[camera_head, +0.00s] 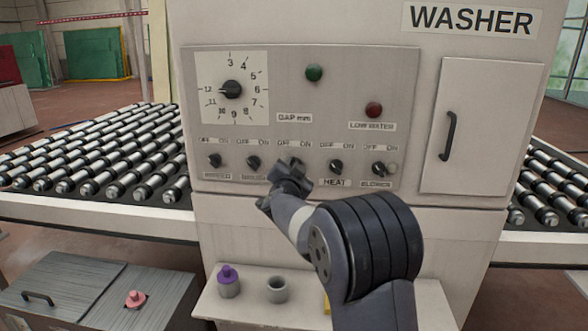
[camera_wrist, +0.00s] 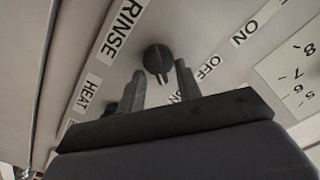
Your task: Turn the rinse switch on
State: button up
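The rinse switch is a dark round knob on the washer's panel, in the middle of a row of similar knobs. In the wrist view, the rinse switch (camera_wrist: 157,58) sits beside the RINSE label (camera_wrist: 121,30), with OFF and ON labels on its other side. I cannot tell surely which label it points at. My gripper (camera_wrist: 160,72) is open, its two fingers apart, with the knob at or just beyond the gap between the tips. Contact is not clear. In the head view my gripper (camera_head: 286,174) is close to the panel and partly hides this knob and its lower label.
The heat knob (camera_head: 336,166) is just right of my gripper, and another knob (camera_head: 254,162) is just left. A numbered dial (camera_head: 232,89), green light (camera_head: 314,72) and red light (camera_head: 374,110) are above. A shelf (camera_head: 250,309) with small containers juts out below.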

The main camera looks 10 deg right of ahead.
jog(key=b+v, duration=0.1)
jog(key=v, duration=0.9)
jog(key=shift+s, duration=0.4)
jog(key=p+x, duration=0.1)
jog(key=x, duration=0.9)
jog(key=shift+w, duration=0.4)
jog(key=shift+s, duration=0.1)
